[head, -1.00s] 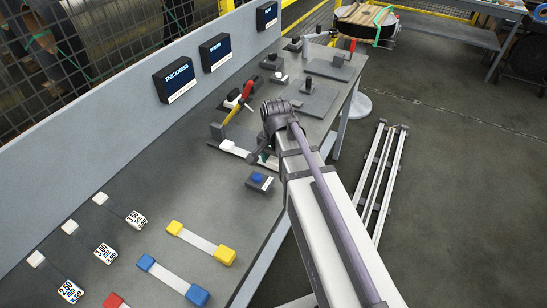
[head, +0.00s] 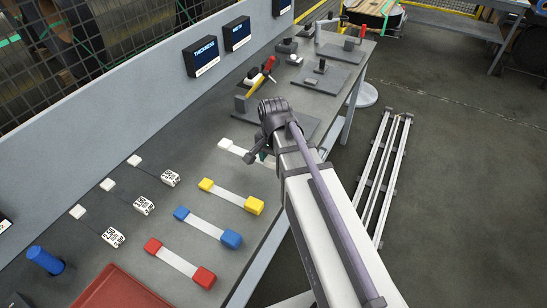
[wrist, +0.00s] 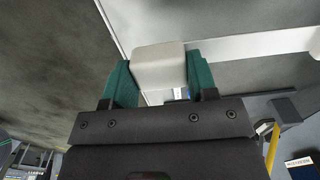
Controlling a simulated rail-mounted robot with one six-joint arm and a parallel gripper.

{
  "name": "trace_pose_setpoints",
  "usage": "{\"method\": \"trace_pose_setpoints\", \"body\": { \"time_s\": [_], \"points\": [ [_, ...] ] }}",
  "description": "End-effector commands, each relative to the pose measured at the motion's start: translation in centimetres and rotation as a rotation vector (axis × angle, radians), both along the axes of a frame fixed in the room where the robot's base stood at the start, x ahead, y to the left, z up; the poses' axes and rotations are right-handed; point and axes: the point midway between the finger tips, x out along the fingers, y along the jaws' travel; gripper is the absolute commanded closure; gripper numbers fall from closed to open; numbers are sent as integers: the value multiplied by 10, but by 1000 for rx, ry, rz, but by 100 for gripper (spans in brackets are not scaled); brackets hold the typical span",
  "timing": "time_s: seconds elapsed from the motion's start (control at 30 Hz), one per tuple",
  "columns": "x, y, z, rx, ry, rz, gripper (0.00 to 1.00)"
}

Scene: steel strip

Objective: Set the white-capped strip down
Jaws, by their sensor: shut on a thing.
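The white-capped strip (head: 232,147) shows beside my gripper in the head view, in line with and beyond the row of coloured strips. My gripper (head: 263,155) is at its near end, largely hidden by my arm. In the wrist view, the green fingers of my gripper (wrist: 160,75) are shut on a white cap (wrist: 158,66), and the pale strip band (wrist: 250,44) runs off to the right. Whether the strip touches the bench or hangs just above it cannot be told.
The yellow-capped strip (head: 231,197), blue-capped strip (head: 207,228) and red-capped strip (head: 180,262) lie in a row on the bench. Numbered tags (head: 142,205) lie left of them. A red tray (head: 122,290) is at the bottom. A yellow-handled tool (head: 260,78) is beyond.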

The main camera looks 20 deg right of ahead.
Motion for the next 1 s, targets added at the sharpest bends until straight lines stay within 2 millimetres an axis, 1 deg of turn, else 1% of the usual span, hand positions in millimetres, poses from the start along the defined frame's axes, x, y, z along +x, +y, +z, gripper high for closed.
{"method": "trace_pose_setpoints", "body": {
  "time_s": [0.03,0.1,0.3,0.43,0.57,1.0],
  "points": [
    [0,0,-12,0,0,0,74],
    [0,0,-22,0,0,0,74],
    [0,0,-49,0,0,0,74],
    [0,0,-62,0,0,0,74],
    [0,0,-67,0,0,0,74],
    [0,0,-67,0,0,0,74]
  ]
}}
